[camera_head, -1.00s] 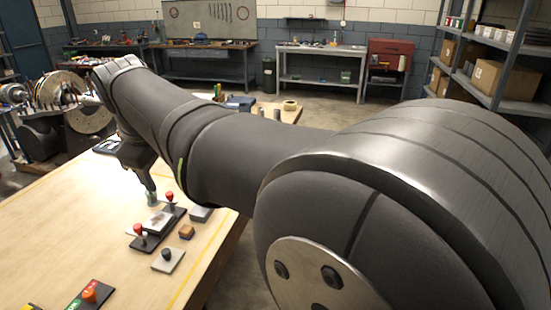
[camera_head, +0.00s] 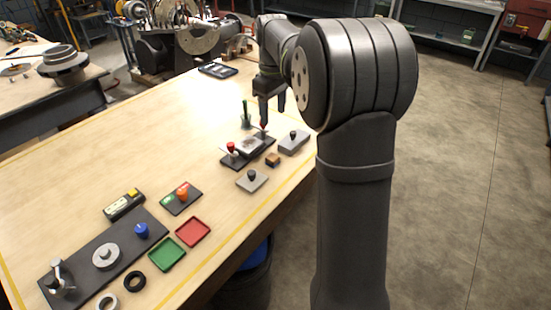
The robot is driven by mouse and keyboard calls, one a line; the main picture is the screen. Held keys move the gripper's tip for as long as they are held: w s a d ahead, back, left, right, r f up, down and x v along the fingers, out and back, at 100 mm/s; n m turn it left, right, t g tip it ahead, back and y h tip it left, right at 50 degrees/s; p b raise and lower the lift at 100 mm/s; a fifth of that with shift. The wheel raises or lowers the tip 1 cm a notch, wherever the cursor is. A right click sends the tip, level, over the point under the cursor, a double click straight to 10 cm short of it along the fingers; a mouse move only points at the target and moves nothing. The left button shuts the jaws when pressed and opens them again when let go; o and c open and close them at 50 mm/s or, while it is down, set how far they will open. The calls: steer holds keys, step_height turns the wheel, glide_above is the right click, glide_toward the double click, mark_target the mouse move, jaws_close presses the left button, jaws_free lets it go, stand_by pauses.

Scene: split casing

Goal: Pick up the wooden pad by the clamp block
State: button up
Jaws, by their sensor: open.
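The wooden pad (camera_head: 272,159) is a small brown block lying on the table, just in front of the clamp block and apart from it. The clamp block (camera_head: 250,147) is a dark base with a light grey plate on it and a red-knobbed post at each end. My gripper (camera_head: 273,108) points down with its fingers apart and nothing visible between them. It appears near the far red knob, behind the pad in the picture. Its exact height is hard to tell.
Grey plates with black knobs stand in front (camera_head: 252,181) and to the right (camera_head: 293,142). A green holder (camera_head: 246,120) stands behind. A red tray (camera_head: 193,232), a green tray (camera_head: 167,255) and a long dark fixture (camera_head: 80,275) occupy the near left. The table's left middle is clear.

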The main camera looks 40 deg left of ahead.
glide_above(273, 157)
steer(key=f, duration=1.2)
steer(key=shift+d+f, duration=0.15)
steer(key=shift+d, duration=0.05)
steer(key=shift+a+f, duration=0.15)
steer(key=shift+f, duration=1.2)
steer(key=shift+a+f, duration=0.15)
steer(key=shift+f, duration=1.15)
steer(key=c, duration=1)
steer(key=shift+c, duration=0.3)
steer(key=shift+r, duration=0.1)
